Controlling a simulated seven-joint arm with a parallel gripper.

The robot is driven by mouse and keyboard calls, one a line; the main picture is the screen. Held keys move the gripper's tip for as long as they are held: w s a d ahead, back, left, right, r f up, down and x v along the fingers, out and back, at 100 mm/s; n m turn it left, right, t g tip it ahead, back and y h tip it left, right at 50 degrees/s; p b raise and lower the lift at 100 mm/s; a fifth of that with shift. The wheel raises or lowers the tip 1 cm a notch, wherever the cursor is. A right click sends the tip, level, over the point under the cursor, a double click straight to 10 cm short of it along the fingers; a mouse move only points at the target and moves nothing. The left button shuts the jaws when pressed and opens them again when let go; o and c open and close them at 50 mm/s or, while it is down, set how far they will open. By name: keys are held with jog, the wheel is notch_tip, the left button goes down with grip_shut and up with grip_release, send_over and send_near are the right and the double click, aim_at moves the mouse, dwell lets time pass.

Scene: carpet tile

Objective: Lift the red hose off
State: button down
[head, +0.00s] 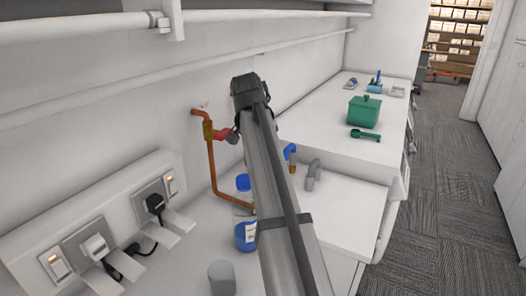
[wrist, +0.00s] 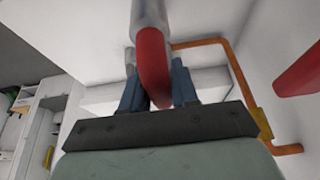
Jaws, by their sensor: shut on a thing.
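The red hose (wrist: 150,60) is a curved red piece that runs up into a grey cylindrical part (wrist: 148,12) in the wrist view. My gripper (wrist: 157,88) has its two blue-grey fingers on either side of the hose, shut on it. In the head view my arm covers the fingers. A red piece (head: 222,134) shows there beside the arm, next to the copper pipe; I cannot tell whether it is the hose or a valve handle.
A copper pipe (head: 212,165) with a brass valve runs down the wall. A separate red piece (wrist: 300,75) is at the wrist view's right. A blue container (head: 245,237), a grey cylinder (head: 221,277) and a socket panel (head: 108,222) are near my arm. A green box (head: 364,110) stands farther back.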

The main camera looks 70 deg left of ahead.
jog(key=shift+r, duration=1.9)
